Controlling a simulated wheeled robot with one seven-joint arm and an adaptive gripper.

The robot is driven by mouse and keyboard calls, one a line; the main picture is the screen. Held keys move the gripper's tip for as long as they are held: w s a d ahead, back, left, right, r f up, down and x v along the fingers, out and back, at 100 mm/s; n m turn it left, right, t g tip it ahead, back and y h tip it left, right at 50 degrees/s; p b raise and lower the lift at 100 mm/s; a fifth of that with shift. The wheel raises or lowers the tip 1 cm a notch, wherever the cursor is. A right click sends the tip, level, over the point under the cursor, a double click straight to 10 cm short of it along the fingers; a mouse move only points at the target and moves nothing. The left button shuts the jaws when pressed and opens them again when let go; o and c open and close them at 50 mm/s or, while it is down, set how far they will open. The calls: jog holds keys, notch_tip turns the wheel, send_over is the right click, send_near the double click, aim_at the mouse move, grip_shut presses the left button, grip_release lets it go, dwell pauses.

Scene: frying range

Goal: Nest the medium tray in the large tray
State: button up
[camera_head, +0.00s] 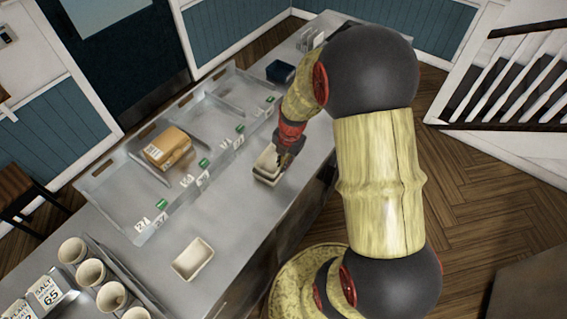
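A cream rectangular tray (193,259) sits alone on the steel counter at the lower middle. Farther up, another cream tray (265,171) sits by the counter's right edge, and its doubled rim looks like one tray inside or on another. Which of these is the medium or the large one I cannot tell for sure. My gripper (283,162) points down at the right side of the farther tray and covers part of it. Its fingers are small and dark, so whether they are apart or closed on the rim is not clear.
A divided steel bin (150,180) with green and white price labels runs along the counter's left and holds a brown package (168,148). Several cups (90,272) stand at lower left. A dark blue container (280,71) is at the back. Counter between the trays is clear.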

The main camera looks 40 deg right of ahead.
jog(key=shift+o, duration=1.2)
jog(key=shift+s+a+f, duration=0.1)
jog(key=shift+s+f, duration=0.25)
jog(key=shift+f, duration=0.05)
jog(key=shift+o, duration=0.2)
jog(key=shift+w, duration=0.15)
jog(key=shift+r, duration=0.1)
jog(key=shift+w+r, duration=0.1)
jog(key=shift+r, duration=0.2)
notch_tip(320, 180, up, 12)
jog(key=s, duration=0.1)
jog(key=shift+s+d+f, duration=0.2)
jog(key=shift+d+f, duration=0.05)
jog(key=shift+d, duration=0.1)
